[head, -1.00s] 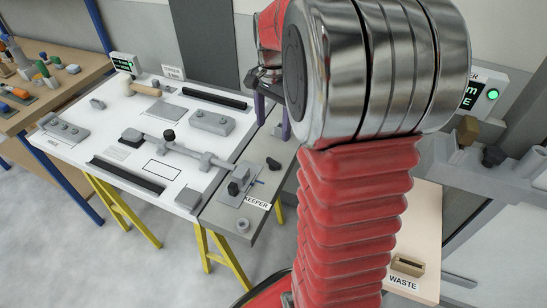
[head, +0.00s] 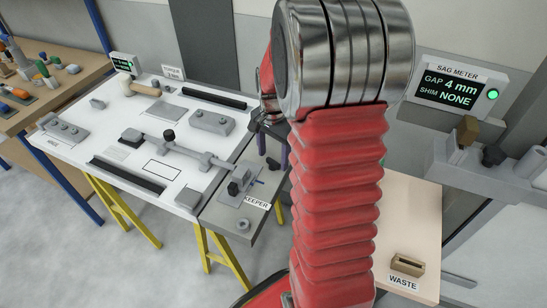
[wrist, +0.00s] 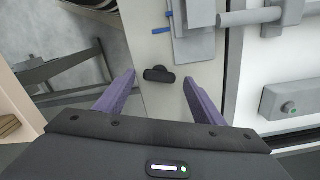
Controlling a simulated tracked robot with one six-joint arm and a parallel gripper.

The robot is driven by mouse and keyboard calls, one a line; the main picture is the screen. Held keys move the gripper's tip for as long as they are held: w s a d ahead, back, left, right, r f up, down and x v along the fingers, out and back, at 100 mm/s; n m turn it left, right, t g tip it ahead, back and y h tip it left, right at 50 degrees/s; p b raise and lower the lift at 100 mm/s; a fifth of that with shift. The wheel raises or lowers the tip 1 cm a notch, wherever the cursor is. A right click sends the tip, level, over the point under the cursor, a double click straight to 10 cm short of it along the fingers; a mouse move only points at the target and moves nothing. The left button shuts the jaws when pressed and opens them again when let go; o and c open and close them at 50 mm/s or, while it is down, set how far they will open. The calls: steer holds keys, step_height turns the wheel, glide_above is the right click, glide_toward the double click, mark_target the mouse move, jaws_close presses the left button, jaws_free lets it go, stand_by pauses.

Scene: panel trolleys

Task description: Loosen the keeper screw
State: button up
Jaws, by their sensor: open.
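A small black knob, which looks like the keeper screw (wrist: 158,74), stands on the grey side plate of the bench; it also shows in the head view (head: 273,163). The KEEPER label (head: 257,203) is on the same plate, nearer the front. My gripper (head: 274,150) is open, with its two purple fingers pointing down at the knob. In the wrist view the knob lies between the fingertips, with a gap on both sides. Whether the fingertips are level with it I cannot tell. A grey keeper block (head: 240,178) with another black knob sits to its left.
The white bench top (head: 150,190) carries a rod, rails and blocks. A sag meter (head: 459,91) reads GAP 4 mm, SHIM NONE, with a green light. A WASTE slot (head: 408,264) is on the pale table at right. Blue marks (wrist: 155,30) are by the keeper plate.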

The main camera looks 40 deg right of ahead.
steer(key=shift+f, duration=0.8)
steer(key=shift+c, duration=0.2)
steer(key=c, duration=1)
steer(key=shift+n, duration=1.2)
steer(key=shift+r, duration=0.1)
steer(key=o, duration=1)
